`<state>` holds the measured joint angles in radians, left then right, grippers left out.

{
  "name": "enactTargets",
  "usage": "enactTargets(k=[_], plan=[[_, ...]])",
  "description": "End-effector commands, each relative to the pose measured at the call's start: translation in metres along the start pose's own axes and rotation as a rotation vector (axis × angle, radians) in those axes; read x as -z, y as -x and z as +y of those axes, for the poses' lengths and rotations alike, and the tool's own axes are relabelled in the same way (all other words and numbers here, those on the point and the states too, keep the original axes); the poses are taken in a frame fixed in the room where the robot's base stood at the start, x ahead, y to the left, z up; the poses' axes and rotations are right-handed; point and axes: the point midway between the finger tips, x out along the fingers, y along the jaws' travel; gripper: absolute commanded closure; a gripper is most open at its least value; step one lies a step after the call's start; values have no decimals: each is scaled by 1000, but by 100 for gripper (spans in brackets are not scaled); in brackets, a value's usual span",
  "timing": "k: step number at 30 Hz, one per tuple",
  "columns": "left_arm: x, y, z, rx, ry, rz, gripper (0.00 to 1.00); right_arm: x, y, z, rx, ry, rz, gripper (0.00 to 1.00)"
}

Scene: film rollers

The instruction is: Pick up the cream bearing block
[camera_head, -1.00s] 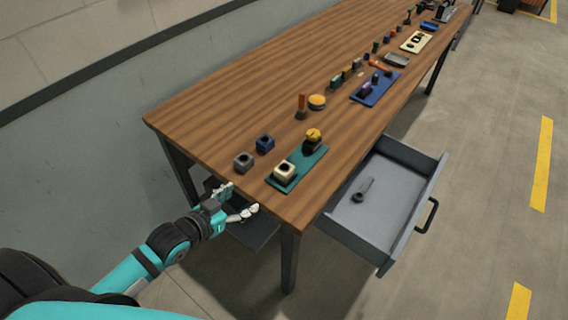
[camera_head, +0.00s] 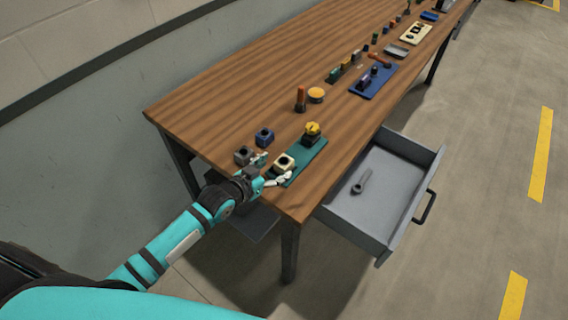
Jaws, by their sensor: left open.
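The cream bearing block (camera_head: 285,162) is a small cream cube with a dark round hole. It sits on the near left end of the green plate (camera_head: 308,157) by the table's near corner. My left gripper (camera_head: 271,170) is open beside the block, on its left side. One pale finger is at the block's front side and the other is behind its left side. I cannot tell whether either finger touches it. My right gripper is not in view.
A grey block (camera_head: 243,155) and a blue block (camera_head: 264,137) stand close behind the gripper. A yellow-topped black part (camera_head: 312,133) stands on the plate's far end. An open drawer (camera_head: 378,197) holds a dark tool. The wooden table's (camera_head: 215,100) back left is clear.

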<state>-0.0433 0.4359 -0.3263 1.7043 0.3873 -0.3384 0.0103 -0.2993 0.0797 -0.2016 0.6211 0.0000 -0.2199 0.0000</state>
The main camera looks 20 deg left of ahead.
Motion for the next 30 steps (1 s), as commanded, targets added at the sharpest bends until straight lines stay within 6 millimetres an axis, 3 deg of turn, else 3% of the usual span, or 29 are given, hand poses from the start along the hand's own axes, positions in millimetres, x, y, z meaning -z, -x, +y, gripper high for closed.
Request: enactTargets(k=[9,19,30], plan=[[2,-41,-3,0,1,1,31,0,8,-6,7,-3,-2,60],[0,-48,-3,0,-1,0,31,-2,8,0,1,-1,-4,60],[0,-48,-3,0,0,0,78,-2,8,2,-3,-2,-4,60]])
